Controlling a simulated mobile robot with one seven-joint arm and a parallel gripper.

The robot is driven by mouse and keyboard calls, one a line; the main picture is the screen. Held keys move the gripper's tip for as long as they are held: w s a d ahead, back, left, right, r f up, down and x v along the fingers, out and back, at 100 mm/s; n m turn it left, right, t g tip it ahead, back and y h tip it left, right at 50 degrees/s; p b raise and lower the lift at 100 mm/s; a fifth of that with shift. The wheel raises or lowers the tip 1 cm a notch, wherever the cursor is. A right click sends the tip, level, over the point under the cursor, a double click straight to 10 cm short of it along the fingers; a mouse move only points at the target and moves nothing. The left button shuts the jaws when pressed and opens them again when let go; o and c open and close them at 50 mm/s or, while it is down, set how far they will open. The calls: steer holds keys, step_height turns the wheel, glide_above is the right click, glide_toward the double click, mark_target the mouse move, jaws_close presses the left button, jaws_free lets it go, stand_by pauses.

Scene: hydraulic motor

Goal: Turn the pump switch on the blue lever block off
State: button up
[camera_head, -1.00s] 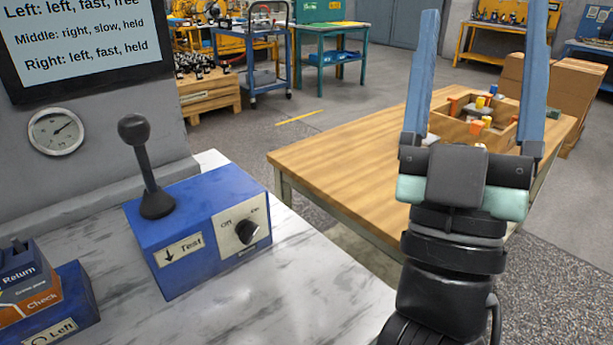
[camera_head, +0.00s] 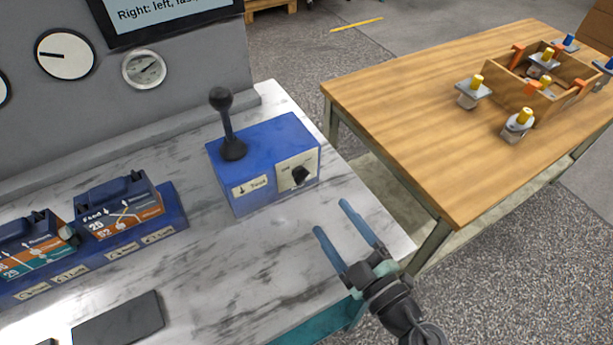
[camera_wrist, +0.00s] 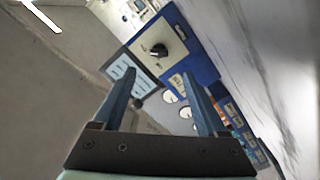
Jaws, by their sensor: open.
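The blue lever block (camera_head: 240,173) stands on the marble-look bench top, with a black ball-headed lever (camera_head: 228,125) upright on it. The plate's lettering is too small to read now. My gripper (camera_head: 335,217) is open and empty, in front of and a little below the block, apart from it. In the wrist view the knob (camera_wrist: 159,50) shows beyond the open fingers (camera_wrist: 163,92), above the gap between them.
A blue valve bank (camera_head: 175,220) lies left of the block, and a dark flat plate (camera_head: 118,318) lies at the bench front. Gauges (camera_head: 65,55) hang on the wall behind. A wooden table (camera_head: 400,100) with a parts box (camera_head: 510,100) stands right, past a gap.

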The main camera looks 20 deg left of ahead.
mark_target(304, 180)
steer(key=b+x, duration=0.1)
steer(key=x, duration=0.9)
steer(key=shift+w+a, duration=0.3)
jaws_close()
